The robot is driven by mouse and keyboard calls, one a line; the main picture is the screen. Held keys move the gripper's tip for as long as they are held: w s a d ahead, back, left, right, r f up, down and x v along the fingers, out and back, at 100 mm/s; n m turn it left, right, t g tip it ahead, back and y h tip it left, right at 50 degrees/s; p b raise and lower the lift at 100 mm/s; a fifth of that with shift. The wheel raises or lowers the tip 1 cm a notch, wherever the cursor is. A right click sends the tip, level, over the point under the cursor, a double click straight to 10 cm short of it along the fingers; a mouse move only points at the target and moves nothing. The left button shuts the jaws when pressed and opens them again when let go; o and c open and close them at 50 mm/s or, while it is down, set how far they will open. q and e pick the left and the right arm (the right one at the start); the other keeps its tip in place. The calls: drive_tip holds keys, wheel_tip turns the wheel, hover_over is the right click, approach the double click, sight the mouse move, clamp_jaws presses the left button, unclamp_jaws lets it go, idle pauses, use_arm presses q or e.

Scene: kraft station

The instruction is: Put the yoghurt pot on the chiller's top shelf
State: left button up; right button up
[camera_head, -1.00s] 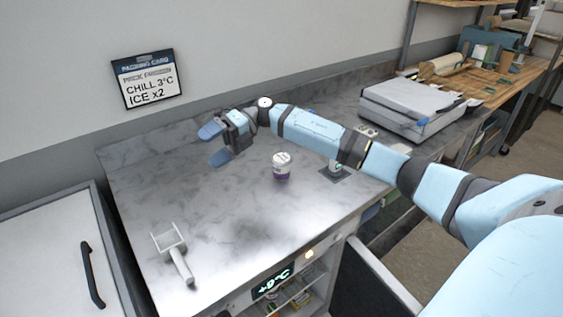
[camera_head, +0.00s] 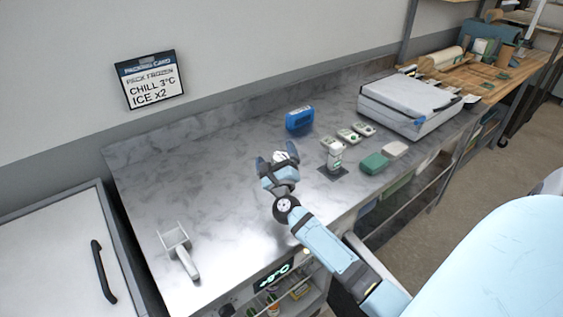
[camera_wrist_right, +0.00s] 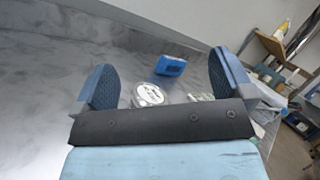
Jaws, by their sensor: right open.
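The yoghurt pot (camera_head: 280,157) stands on the marble counter, mostly hidden by my right gripper (camera_head: 278,160) in the head view. My right gripper is open, its two blue fingers to either side of the pot, low over the counter. In the right wrist view the pot's white lid (camera_wrist_right: 149,95) shows between the fingers, nearer the left one, beyond the dark palm edge. I cannot tell whether a finger touches it. The chiller (camera_head: 290,290) is under the counter front, with a lit +9°C display (camera_head: 273,274) and items on its shelves. My left gripper is not in view.
A blue block (camera_head: 299,119) stands behind the gripper; it also shows in the wrist view (camera_wrist_right: 170,65). A scoop (camera_head: 178,250) lies front left.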

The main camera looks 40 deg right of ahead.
drive_tip(key=s+f+m+g, duration=0.1)
drive_tip(key=f+m, duration=0.1)
drive_tip(key=s+d+f+m+g+y, duration=0.1)
drive_tip(key=s+f+m, duration=0.1)
drive_tip(key=f+m, duration=0.1)
drive_tip(key=s+f+m+g, duration=0.1)
drive_tip(key=s+f+m, duration=0.1)
drive_tip(key=f, duration=0.1)
drive_tip(key=shift+s+d+y+p, duration=0.1)
drive_tip(key=shift+d+y+p, duration=0.15)
drive_tip(key=shift+y+p, duration=0.1)
drive_tip(key=shift+d+m, duration=0.15)
drive_tip(key=shift+m, duration=0.25)
approach(282, 156)
drive_tip(key=x, duration=0.8)
drive_tip(key=f+x, duration=0.1)
drive_tip(key=x, duration=0.1)
drive_tip(key=shift+r, duration=0.1)
drive_tip(key=shift+c, duration=0.4)
drive_tip(key=c, duration=0.9)
drive_tip(key=shift+r, duration=0.1)
